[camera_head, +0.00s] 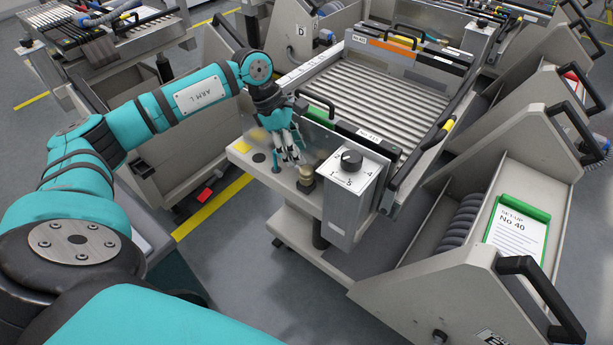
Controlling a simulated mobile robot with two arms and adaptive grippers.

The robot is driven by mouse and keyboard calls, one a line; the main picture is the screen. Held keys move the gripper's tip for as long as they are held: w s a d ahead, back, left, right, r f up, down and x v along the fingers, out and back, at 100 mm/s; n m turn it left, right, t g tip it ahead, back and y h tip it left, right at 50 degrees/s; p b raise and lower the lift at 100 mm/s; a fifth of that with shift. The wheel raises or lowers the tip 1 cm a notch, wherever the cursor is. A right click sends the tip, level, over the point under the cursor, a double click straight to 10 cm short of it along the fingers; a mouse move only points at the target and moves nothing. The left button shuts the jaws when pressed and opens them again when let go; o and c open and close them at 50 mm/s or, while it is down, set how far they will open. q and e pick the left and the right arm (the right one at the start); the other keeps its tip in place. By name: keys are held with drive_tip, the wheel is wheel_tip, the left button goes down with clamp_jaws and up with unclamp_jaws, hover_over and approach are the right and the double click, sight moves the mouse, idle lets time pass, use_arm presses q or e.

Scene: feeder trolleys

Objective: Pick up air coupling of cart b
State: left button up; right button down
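A small brass-coloured fitting (306,177), which looks like the air coupling, stands on the pale front ledge (262,174) of the middle cart, left of the dial box. My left gripper (289,160) points down over this ledge, just up and left of the fitting. The fingers look close together, and I see nothing held between them. The gap between the fingertips and the fitting is too small to judge. No letter that marks this cart as b is readable. My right gripper is out of view.
A box with a black dial (351,160) stands right of the fitting. The cart's ribbed roller bed (365,100) lies behind, with a black handle (316,103) at its front. A cart with a "No 40" card (515,232) is close on the right. Grey floor (240,270) is clear in front.

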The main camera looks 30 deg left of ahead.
sight(305, 169)
use_arm(q)
drive_tip(key=shift+x, duration=3.15)
drive_tip(key=shift+s+a, duration=0.1)
drive_tip(key=shift+s, duration=0.05)
clamp_jaws()
